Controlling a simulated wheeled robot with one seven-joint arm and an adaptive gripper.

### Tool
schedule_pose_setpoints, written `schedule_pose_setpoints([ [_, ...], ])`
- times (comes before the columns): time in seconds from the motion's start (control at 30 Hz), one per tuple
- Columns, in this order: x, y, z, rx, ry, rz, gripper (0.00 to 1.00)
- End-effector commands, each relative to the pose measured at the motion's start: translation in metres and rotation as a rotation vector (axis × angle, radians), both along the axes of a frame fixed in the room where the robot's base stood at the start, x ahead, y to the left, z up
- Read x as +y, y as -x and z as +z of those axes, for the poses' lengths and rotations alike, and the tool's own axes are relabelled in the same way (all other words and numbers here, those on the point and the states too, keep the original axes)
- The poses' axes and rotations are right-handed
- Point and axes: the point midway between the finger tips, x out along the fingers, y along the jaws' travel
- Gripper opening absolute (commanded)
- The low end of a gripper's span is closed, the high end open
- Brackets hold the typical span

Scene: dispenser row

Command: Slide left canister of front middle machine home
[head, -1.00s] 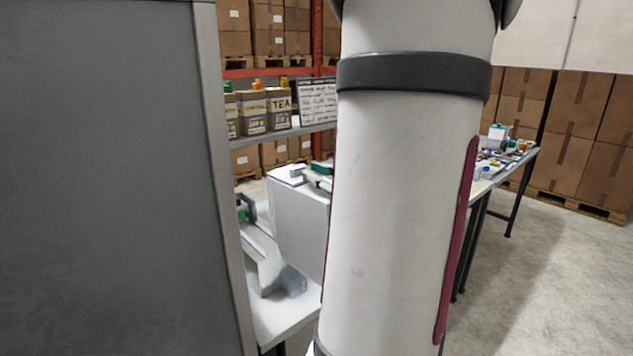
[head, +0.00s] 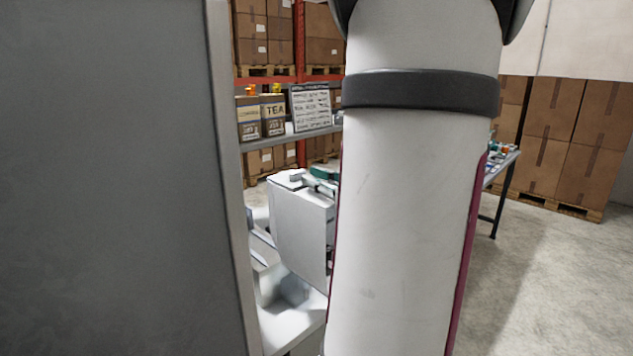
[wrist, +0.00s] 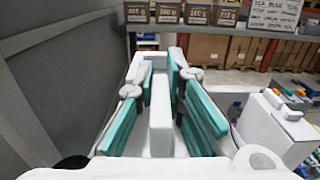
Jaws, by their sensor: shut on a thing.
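My gripper (wrist: 160,75) has teal pads and is shut on a white piece (wrist: 160,105) that runs away from the camera between the pads. This piece looks like part of the canister, but I cannot tell which part. In the head view a white box-shaped body (head: 296,225) stands on a light surface, with small white and teal parts on its top. My arm hides its right side, and most of my gripper is hidden there too. How far the canister sits in its machine cannot be seen.
A large grey panel (head: 110,180) fills the left and stands close beside my gripper in the wrist view. Behind are a shelf with a TEA box (head: 273,115) and a written board (head: 310,107). A white box (wrist: 275,130) stands at right in the wrist view.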

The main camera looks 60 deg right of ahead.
Motion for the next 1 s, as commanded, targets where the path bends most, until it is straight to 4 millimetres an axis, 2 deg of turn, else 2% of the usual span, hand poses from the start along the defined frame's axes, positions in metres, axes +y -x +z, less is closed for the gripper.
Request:
schedule_pose_setpoints([
  [0.37, -0.002, 0.000, 0.001, -0.003, 0.002, 0.000, 0.00],
  [1.0, -0.010, -0.037, -0.001, -0.002, 0.003, 0.000, 0.00],
])
